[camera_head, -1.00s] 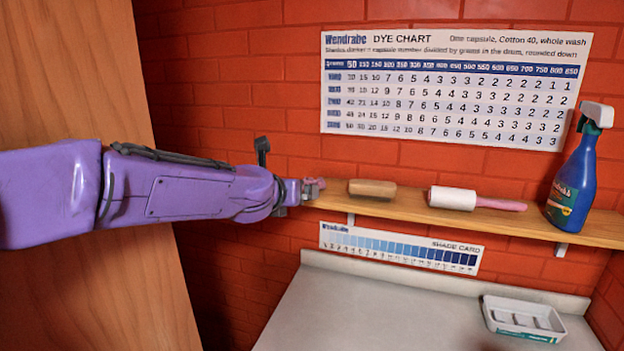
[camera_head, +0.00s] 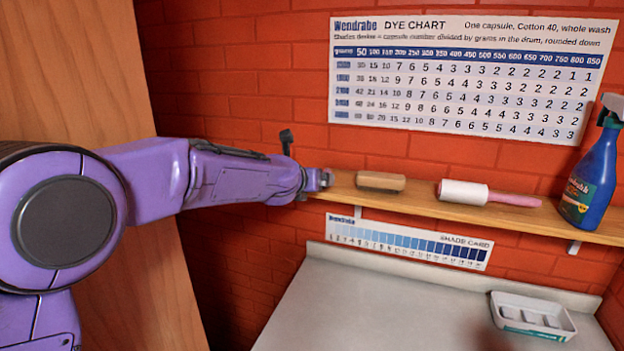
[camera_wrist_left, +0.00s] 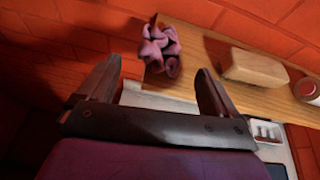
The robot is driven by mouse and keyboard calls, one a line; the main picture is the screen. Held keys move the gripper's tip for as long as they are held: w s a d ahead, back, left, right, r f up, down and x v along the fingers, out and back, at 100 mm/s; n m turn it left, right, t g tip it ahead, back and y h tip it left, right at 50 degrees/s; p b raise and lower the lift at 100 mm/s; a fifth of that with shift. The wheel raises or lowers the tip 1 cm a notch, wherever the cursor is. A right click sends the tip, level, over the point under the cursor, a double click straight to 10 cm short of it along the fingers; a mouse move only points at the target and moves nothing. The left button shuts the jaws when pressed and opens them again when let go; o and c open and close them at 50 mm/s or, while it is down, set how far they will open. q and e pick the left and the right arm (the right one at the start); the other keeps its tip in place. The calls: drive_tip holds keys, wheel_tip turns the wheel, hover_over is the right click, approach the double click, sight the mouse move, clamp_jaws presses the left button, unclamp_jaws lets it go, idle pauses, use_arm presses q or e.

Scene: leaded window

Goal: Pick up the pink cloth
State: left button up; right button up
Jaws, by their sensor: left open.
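The pink cloth (camera_wrist_left: 160,48) is a crumpled, dusky pink bundle on the left end of the wooden shelf (camera_wrist_left: 185,80) in the left wrist view. My left gripper (camera_wrist_left: 158,70) is open, with one finger to each side of the cloth's near side. The jaws are not closed on it, and I cannot tell whether they touch it. In the head view my left gripper (camera_head: 318,180) is at the left end of the shelf (camera_head: 415,202), and the cloth is mostly hidden there. My right gripper is not in view.
A wooden block-like brush (camera_head: 380,181) lies just right of the cloth. Further right are a white roller with a pink handle (camera_head: 465,193) and a blue spray bottle (camera_head: 590,180). Below are a grey counter (camera_head: 400,300) and a white tray (camera_head: 533,315). A brick wall stands behind.

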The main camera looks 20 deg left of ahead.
use_arm(q)
drive_tip(key=shift+p+x, duration=0.3)
drive_tip(key=shift+x, duration=1.7)
drive_tip(key=c, duration=1.1)
drive_tip(key=shift+c, duration=0.2)
